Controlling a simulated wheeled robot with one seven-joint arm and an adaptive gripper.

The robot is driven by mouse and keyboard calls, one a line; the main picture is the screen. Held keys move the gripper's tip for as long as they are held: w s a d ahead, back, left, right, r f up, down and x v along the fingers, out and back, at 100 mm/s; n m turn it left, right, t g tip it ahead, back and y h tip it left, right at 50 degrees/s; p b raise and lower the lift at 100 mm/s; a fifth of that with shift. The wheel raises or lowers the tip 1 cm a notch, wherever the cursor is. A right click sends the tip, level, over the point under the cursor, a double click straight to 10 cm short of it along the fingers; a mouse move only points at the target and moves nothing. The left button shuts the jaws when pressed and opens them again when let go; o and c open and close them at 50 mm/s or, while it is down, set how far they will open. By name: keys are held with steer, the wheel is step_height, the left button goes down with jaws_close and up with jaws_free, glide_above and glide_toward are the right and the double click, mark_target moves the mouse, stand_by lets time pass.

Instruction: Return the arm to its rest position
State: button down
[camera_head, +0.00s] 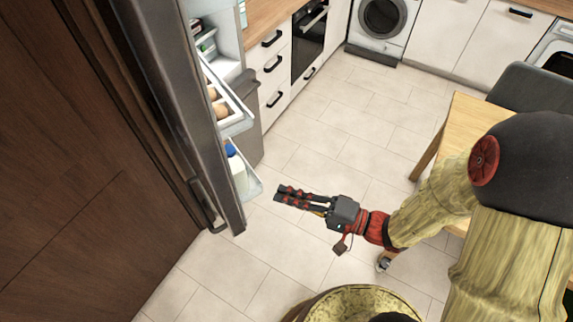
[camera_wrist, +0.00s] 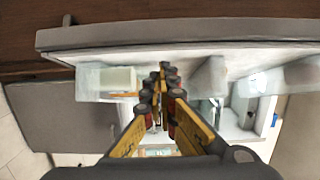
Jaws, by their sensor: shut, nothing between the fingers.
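My gripper (camera_head: 283,195) is at the middle of the head view, reaching left from my arm over the tiled floor. Its fingers are shut together with nothing between them. It appears just to the right of the open fridge door (camera_head: 178,95) and its lower door shelf (camera_head: 253,184); whether it touches the door cannot be told. In the wrist view, my gripper's fingertips (camera_wrist: 163,80) point toward the inner side of the fridge door (camera_wrist: 200,35), with door shelves around them.
The door holds eggs (camera_head: 217,100) and a white bottle (camera_head: 235,165). A wooden table (camera_head: 452,135) and grey chair (camera_head: 525,95) stand at the right. White cabinets, an oven (camera_head: 310,38) and a washing machine (camera_head: 381,20) line the back. The middle floor is clear.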

steer(key=s+f+m+g+h, duration=0.25)
steer(key=s+f+g, duration=0.4)
steer(key=s, duration=0.35)
steer(key=s+d+n+g+h, duration=0.3)
steer(key=d+h, duration=0.4)
steer(key=d, duration=0.1)
steer(key=w+d+r+n+t+h, duration=0.2)
steer(key=w+d+r+t+h, duration=0.35)
steer(key=d, duration=0.45)
step_height(320, 180, up, 13)
steer(key=w+d+n+t+h, duration=0.1)
steer(key=t, duration=0.2)
steer(key=shift+w+r+n+h, duration=0.2)
steer(key=shift+w+n+h, duration=0.05)
steer(key=shift+n+h, duration=0.15)
